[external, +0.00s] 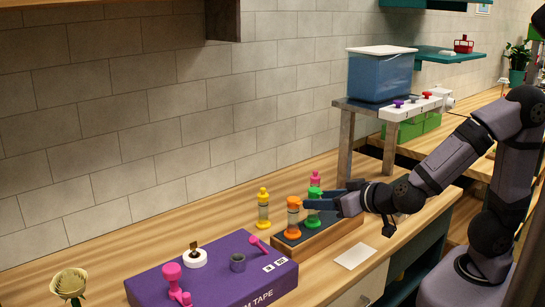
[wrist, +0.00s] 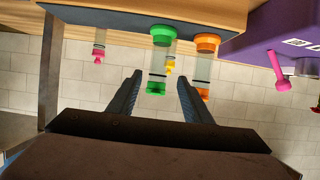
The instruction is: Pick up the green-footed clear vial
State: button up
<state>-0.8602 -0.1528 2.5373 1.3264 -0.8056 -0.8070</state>
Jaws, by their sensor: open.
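The green-footed clear vial (external: 314,193) stands upright on a dark-topped wooden block (external: 330,234), with a green cap on top. In the wrist view, which is upside down, the vial (wrist: 160,60) shows its green foot at the top and green cap below. My gripper (external: 311,202) comes in level from the right, beside the vial and partly covering it. In the wrist view my gripper (wrist: 160,76) is open, with a dark finger on each side of the vial in the picture. I cannot tell whether the fingers reach around it.
An orange-footed vial (external: 293,217) stands close to the left on the same block. A yellow vial (external: 263,208) and a pink one (external: 315,178) stand behind. A purple box (external: 215,262) lies at the left, a white card (external: 355,256) in front. A metal stand (external: 345,145) rises behind.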

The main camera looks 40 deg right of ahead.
aim_at(318, 197)
jog(key=w+p, duration=0.1)
jog(key=p, duration=0.1)
jog(key=shift+d+r+p, duration=0.1)
jog(key=shift+p, duration=0.25)
jog(key=shift+w+p, duration=0.3)
jog(key=shift+p, duration=0.45)
jog(key=shift+w+f+p, duration=0.2)
jog(key=shift+f+p, duration=0.25)
jog(key=shift+f, duration=0.05)
jog(key=shift+w+p, duration=0.1)
jog(key=shift+p, duration=0.2)
jog(key=shift+w+p, duration=0.5)
jog(key=shift+p, duration=0.7)
jog(key=shift+w+d+f+p, duration=0.1)
jog(key=shift+w+f+p, duration=0.1)
jog(key=shift+p, duration=0.2)
jog(key=shift+x, duration=1.8)
